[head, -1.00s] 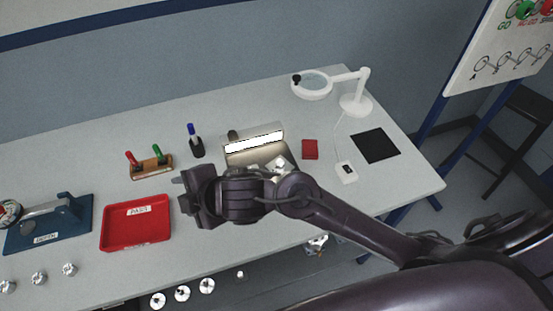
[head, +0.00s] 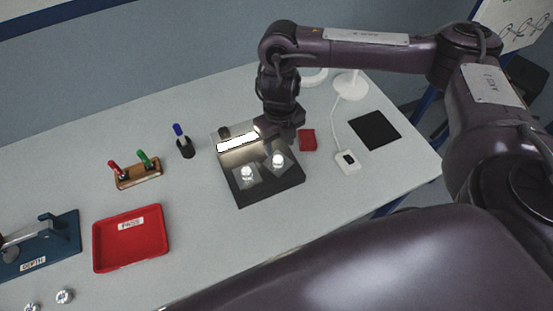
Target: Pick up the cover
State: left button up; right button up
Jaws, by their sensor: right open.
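Two shiny metal parts on pale square plates, a left one (head: 247,174) and a right one (head: 279,160), sit on a dark inspection stand (head: 262,190) with a lit bar. I cannot tell which of them, if either, is the cover. My right gripper (head: 274,140) points down at the right end of the lit bar, just behind the right metal part. It is open, and I see nothing held; its fingertips are hard to make out. My left gripper is not in view.
A red tray (head: 130,258) labelled PASS, a blue gauge base (head: 52,247), a marker rack (head: 138,178) and a pen holder (head: 186,150) stand to the left. A red block (head: 308,140), a small white box (head: 346,162) and a black mat (head: 374,130) lie right.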

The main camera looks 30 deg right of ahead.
aim_at(278, 159)
jog(key=shift+a+f+b, duration=0.15)
jog(key=shift+f+b, duration=0.35)
jog(key=shift+f, duration=2.7)
jog(key=c, duration=1)
grip_shut()
jog(key=shift+r, duration=0.1)
